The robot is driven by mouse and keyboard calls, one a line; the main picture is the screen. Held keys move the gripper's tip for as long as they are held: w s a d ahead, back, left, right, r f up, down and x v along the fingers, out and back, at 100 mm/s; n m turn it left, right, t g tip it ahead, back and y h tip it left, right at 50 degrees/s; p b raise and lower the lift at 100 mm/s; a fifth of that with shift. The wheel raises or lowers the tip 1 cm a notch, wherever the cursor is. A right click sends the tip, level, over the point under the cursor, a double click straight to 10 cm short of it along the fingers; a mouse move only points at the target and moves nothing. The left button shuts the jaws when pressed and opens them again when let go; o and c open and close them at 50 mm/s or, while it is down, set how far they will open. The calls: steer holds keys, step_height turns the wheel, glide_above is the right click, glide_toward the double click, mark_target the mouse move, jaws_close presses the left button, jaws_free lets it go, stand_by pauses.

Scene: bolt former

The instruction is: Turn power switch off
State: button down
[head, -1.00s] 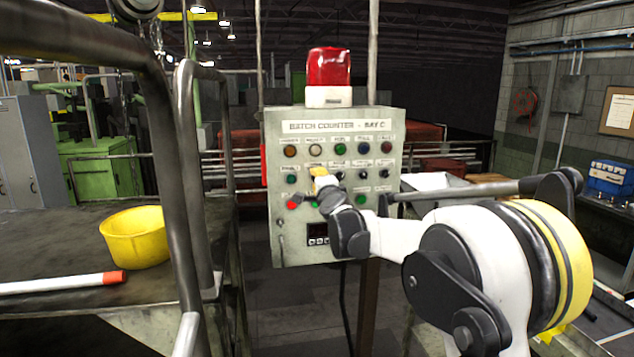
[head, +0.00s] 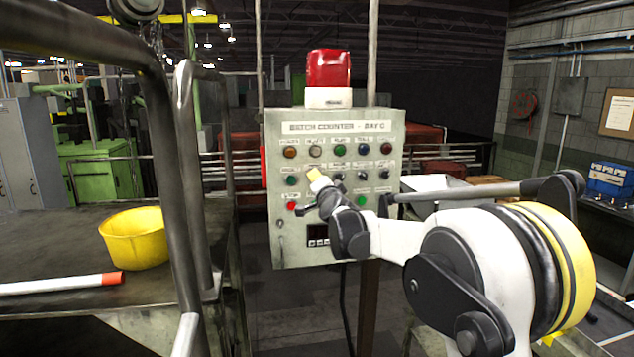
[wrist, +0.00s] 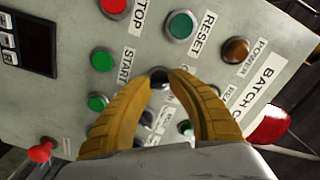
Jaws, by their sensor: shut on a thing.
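The grey control panel (head: 290,240), marked "BATCH COUNTER", faces me in the head view and fills much of the wrist view. My gripper (head: 314,174) is at its left middle, with yellow fingers. In the wrist view the curved fingertips close on a dark switch knob (wrist: 159,75), which they partly cover. The knob's own label is hidden, so I cannot read whether it is the power switch. A "POWER" label shows beside an amber lamp (wrist: 236,50) to the right of the fingers in that view.
Green buttons (wrist: 181,25) and a red button (wrist: 115,7) lie close around the fingers. A red knob (wrist: 41,150) sticks out at the panel's lower left in the wrist view. A red beacon (head: 328,70) tops the panel. A railing (head: 187,180) stands left.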

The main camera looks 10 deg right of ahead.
steer(key=c, duration=1.2)
jaws_free()
steer(key=s, duration=1.2)
steer(key=s+f+n+g+b, duration=1.1)
steer(key=s+f+b, duration=0.7)
steer(key=s+f, duration=2.1)
steer(key=s, duration=0.3)
steer(key=shift+f+n+b, duration=0.15)
steer(key=shift+n+b, duration=0.2)
steer(key=shift+n, duration=0.05)
